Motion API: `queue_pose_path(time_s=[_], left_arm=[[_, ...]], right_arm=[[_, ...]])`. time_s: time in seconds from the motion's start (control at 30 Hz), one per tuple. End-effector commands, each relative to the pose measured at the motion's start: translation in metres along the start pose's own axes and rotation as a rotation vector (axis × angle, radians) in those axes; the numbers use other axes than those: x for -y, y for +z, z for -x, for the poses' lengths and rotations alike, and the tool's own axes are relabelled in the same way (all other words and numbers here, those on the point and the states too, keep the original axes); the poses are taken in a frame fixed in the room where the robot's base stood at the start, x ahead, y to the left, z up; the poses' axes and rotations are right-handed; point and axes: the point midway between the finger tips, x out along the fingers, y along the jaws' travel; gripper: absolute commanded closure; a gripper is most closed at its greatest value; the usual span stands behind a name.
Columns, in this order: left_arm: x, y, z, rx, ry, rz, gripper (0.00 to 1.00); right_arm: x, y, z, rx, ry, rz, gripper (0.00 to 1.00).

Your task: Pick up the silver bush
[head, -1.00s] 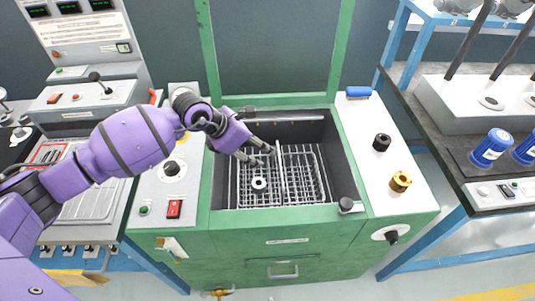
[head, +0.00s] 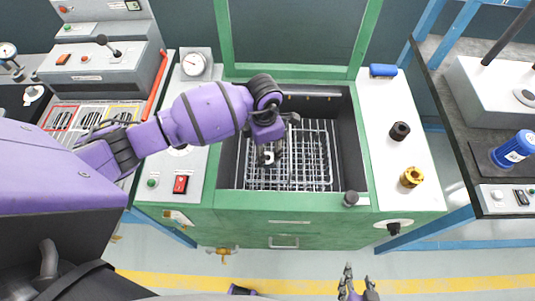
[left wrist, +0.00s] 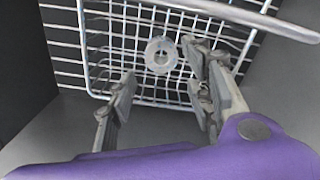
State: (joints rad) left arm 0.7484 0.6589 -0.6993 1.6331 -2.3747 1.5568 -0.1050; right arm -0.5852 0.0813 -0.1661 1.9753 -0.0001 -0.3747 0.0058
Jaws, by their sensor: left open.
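The silver bush (left wrist: 161,55) is a short ring with a central hole. It rests on the wire basket (left wrist: 110,45) in the left wrist view, and it shows partly, behind the fingers, in the head view (head: 269,157). My left gripper (left wrist: 160,78) is open and empty, pointing down into the tank over the basket. Its fingers lie on either side of the bush in the picture, and the bush appears just beyond the fingertips, not held. My right gripper (head: 358,284) is at the bottom of the head view, fingers apart, far from the basket.
The basket sits inside a dark-walled tank in a green cabinet (head: 290,228). A basket rail crosses above the bush in the wrist view. The right ledge holds a blue brush (head: 383,71), a black part (head: 400,131) and a brass part (head: 411,177).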

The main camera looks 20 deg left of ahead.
Motion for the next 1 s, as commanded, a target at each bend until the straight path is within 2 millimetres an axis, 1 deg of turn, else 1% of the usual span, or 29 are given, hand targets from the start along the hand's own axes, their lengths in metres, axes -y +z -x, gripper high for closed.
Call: queue_pose_path(time_s=[0.03,0.17,0.3,0.4,0.5,0.73,1.0], left_arm=[[0.002,0.000,-0.008,-0.001,-0.004,0.001,0.53],[-0.001,0.003,-0.022,0.000,-0.003,0.002,0.53],[-0.005,0.008,-0.043,0.000,-0.004,0.002,0.53],[-0.005,0.007,-0.056,0.001,-0.003,0.001,0.53],[-0.006,0.007,-0.063,0.001,-0.002,0.001,0.53],[-0.006,0.007,-0.063,0.002,0.000,0.000,0.53],[-0.006,0.007,-0.063,0.002,0.000,0.000,0.88]], right_arm=[[-0.001,0.002,0.000,0.002,0.001,0.001,0.60],[0.000,0.001,0.000,0.001,0.000,0.001,0.60],[0.000,0.000,-0.001,-0.001,0.000,0.000,0.60],[0.000,0.001,-0.001,0.000,0.000,0.000,0.60],[0.000,0.002,-0.001,0.000,0.000,0.000,0.60],[-0.001,0.002,-0.001,0.000,0.001,0.000,0.60],[-0.001,0.001,-0.001,0.000,0.001,0.000,0.60]])
